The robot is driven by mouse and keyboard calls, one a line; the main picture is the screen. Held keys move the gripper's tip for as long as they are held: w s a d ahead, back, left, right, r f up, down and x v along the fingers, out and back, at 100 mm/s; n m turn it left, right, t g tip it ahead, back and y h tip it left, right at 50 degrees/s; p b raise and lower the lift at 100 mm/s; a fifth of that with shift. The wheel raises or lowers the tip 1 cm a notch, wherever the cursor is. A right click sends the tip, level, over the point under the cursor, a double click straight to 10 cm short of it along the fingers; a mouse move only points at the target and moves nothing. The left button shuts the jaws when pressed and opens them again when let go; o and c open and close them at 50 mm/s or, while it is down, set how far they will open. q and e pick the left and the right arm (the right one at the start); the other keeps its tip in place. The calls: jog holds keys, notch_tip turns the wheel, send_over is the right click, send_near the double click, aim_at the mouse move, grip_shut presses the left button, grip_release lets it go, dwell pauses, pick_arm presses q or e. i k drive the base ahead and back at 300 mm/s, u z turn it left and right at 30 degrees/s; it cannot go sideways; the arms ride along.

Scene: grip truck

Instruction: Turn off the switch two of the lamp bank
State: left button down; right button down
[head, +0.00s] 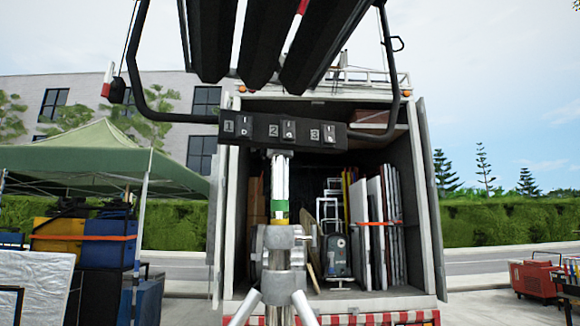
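The lamp bank (260,140) is a black bar on a metal stand, above the middle of the head view. Its front has three numbered plates. Switch two (289,131) sits beside the numeral 2 in the middle, between switch one (246,125) and switch three (328,133). The switches are too small for me to tell their on or off positions surely. Dark lamp housings rise above the bar and run out of the top of the picture. Neither of my grippers is in view.
The silver stand (283,240) spreads its legs at the bottom centre. Behind it, an open truck (428,200) holds boards and gear. A green canopy (90,150) with cases is at left, and a red cart (535,278) at right. Curved black tubes flank the lamp bank.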

aim_at(288, 127)
jog(key=u, duration=2)
jog(key=k, duration=0.45)
jog(key=z, duration=0.75)
